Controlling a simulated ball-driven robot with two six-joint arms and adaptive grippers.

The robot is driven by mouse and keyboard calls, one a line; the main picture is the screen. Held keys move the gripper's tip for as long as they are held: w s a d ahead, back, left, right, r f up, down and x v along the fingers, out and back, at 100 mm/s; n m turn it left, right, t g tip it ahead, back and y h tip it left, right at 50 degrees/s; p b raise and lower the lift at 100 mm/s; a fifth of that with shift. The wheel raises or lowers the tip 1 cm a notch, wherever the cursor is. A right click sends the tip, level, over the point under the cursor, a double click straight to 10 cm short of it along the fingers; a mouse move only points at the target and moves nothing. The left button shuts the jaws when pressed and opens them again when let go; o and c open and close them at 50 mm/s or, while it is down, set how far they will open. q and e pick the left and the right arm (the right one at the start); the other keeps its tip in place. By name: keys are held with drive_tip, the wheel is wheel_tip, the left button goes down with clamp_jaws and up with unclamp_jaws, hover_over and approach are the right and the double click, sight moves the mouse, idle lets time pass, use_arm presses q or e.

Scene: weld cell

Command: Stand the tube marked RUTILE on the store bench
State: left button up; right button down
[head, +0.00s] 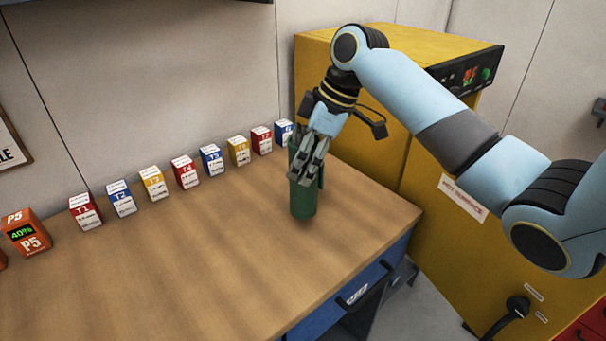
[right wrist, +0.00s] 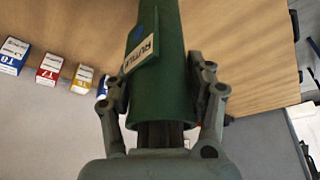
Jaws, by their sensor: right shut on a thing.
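The green tube (head: 303,199) stands upright at the right end of the wooden bench (head: 190,265). Its base appears to be on the bench top or very close to it. My right gripper (head: 310,160) is shut on the tube's upper part, coming from above and behind. In the right wrist view the tube (right wrist: 172,95) lies between the two fingers (right wrist: 163,92), and its white label (right wrist: 141,53) reads RUTILE. The tube's open end faces the wrist camera, with dark contents inside. My left gripper is not in view.
A row of small marked boxes (head: 184,172) stands along the bench's back edge, close behind the tube. An orange P5 box (head: 26,232) is at the left. A yellow cabinet (head: 450,235) marked HOT SURFACE stands right of the bench. The bench's middle and front are clear.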

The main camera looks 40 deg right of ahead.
wheel_tip(320, 180, down, 3)
drive_tip(key=shift+r+p, duration=0.1)
drive_tip(key=shift+p, duration=0.25)
drive_tip(key=shift+f, duration=0.55)
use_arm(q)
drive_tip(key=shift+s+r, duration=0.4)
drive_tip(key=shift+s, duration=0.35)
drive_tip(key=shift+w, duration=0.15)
use_arm(e)
drive_tip(key=shift+c, duration=2.1)
unclamp_jaws()
drive_tip(key=shift+s+f, duration=0.1)
drive_tip(key=shift+f, duration=0.1)
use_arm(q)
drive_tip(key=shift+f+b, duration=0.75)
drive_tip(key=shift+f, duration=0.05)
use_arm(e)
drive_tip(key=v, duration=1.2)
